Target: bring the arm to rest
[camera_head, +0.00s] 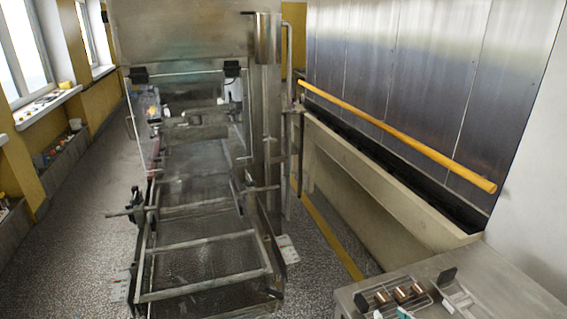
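Neither of my grippers shows in the head view, and no arm of mine can be made out. The enrober (262,90), a tall metal machine, stands in the middle. Its low open frame (205,243) reaches toward me, with crossbars and a dark mesh-like surface (195,205) between the side rails. I cannot tell whether the mesh is loose or fixed.
A metal table (510,290) at the lower right bears a rack with several copper-coloured rolls (401,293), a teal item (405,313) and a black block (448,275). A yellow rail (400,137) runs along the right panels. The left floor (85,230) is clear.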

